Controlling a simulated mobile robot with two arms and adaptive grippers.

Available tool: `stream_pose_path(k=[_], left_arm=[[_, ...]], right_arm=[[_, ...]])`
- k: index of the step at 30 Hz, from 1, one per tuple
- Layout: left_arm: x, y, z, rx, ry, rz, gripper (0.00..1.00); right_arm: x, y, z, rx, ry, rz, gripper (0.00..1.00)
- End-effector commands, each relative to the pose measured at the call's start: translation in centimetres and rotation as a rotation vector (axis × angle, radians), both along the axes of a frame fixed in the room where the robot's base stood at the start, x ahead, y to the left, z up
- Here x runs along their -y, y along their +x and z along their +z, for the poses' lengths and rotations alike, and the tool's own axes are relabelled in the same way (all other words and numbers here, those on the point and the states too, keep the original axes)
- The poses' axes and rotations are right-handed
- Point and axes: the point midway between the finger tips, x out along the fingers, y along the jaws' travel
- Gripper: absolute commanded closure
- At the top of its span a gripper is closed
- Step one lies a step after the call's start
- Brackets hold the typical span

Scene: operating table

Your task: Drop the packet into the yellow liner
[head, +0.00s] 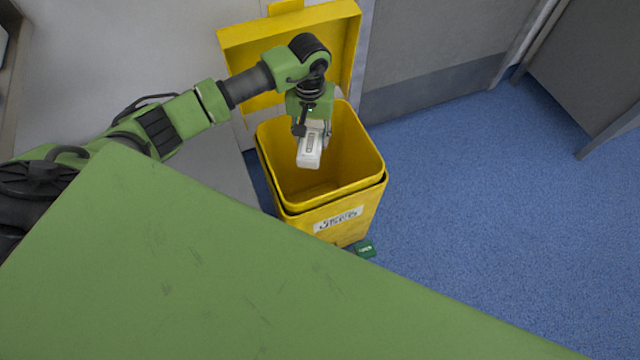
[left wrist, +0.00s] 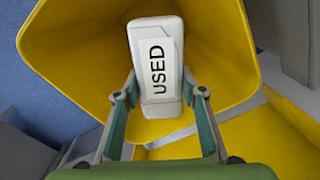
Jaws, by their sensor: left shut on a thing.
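The packet (head: 311,146) is a white block with a label; in the left wrist view the packet (left wrist: 155,68) reads "USED". My left gripper (head: 312,130) is shut on it, one finger on each side, as the left wrist view of the gripper (left wrist: 158,92) shows. The gripper holds the packet over the open mouth of the yellow liner (head: 352,165), which sits in a yellow bin (head: 345,228). The liner's yellow wall (left wrist: 80,50) surrounds the packet in the left wrist view. My right gripper is not in view.
The bin's yellow lid (head: 345,40) stands open behind it, against the wall. A small green block (head: 365,249) lies on the blue floor (head: 480,190) by the bin's front. A large green surface fills the foreground. The floor to the right is clear.

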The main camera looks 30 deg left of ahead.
Motion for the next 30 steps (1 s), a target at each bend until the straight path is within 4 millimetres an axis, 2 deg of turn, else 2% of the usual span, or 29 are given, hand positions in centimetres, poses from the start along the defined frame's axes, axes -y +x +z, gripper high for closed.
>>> stream_pose_path(k=[2,3,5,17,22,30], left_arm=[[0.0,0.0,0.0,0.000,0.000,0.000,0.85],[0.0,0.0,0.0,0.000,0.000,0.000,0.57],[0.0,0.0,0.0,0.000,0.000,0.000,0.43],[0.0,0.1,0.4,0.001,-0.001,0.000,0.43],[0.0,0.2,2.8,0.004,0.000,-0.001,0.43],[0.0,0.2,8.6,0.004,0.000,-0.001,0.43]], right_arm=[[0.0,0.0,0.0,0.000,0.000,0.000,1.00],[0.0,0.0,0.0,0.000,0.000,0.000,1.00],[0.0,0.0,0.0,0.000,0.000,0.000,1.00],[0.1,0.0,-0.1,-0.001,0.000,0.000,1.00],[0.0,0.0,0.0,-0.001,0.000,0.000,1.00],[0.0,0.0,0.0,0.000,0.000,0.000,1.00]])
